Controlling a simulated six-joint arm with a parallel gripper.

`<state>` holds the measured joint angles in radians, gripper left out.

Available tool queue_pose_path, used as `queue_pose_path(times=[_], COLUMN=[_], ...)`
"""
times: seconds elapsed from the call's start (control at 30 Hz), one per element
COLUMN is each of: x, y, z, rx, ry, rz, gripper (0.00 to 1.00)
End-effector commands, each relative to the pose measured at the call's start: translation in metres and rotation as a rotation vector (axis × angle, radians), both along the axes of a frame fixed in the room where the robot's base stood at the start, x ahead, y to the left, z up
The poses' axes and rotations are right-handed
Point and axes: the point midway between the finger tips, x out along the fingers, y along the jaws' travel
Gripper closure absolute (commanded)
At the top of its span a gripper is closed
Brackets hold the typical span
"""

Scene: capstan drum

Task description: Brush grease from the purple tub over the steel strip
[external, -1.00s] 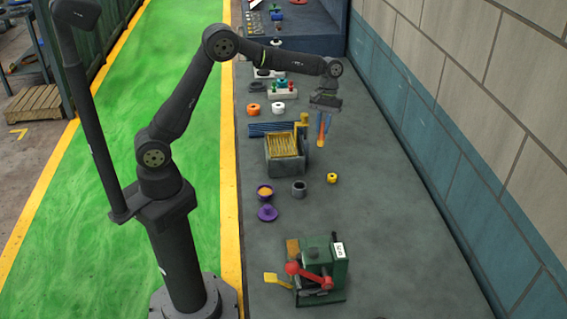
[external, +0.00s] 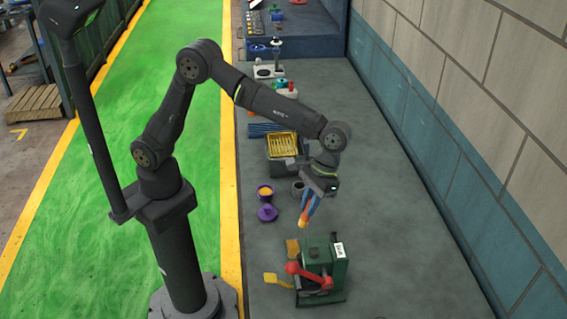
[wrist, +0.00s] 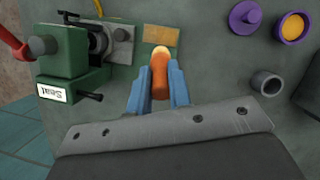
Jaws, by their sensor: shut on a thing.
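My gripper (external: 310,205) has blue fingers shut on an orange brush (wrist: 160,75). The brush's pale tip points down, above the bench between the purple tub and the green machine. The brush also shows in the external view (external: 303,221). The open purple tub (external: 265,191) holds orange grease and stands left of my gripper; in the wrist view it is at upper right (wrist: 293,27). Its purple lid (external: 267,213) lies beside it. I cannot clearly pick out the steel strip; a grey plate (wrist: 123,45) sits beside the machine's clamp in the wrist view.
The green machine (external: 323,262) with a red lever (external: 308,274) stands at the near end, below the brush. A tan plate (wrist: 162,34) lies by it. A grey cup (wrist: 266,84) stands near the tub. The bench right of the machine is clear.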

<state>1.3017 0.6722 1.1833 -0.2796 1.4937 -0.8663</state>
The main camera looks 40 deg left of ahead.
Motion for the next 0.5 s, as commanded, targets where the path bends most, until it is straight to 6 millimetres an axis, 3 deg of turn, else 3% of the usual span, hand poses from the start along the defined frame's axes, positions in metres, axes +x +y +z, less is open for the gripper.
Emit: queue_pose_path(times=[0.03, 0.1, 0.2, 0.5], x=[-0.017, -0.034, -0.049, -0.057], y=[-0.002, -0.003, -0.003, -0.004], z=[0.001, 0.002, 0.002, -0.006], rx=[0.0, 0.0, 0.0, 0.001], ry=[0.0, 0.0, 0.0, 0.0], rz=[-0.031, -0.059, -0.085, -0.099], gripper=[1.0, 1.0, 1.0, 1.0])
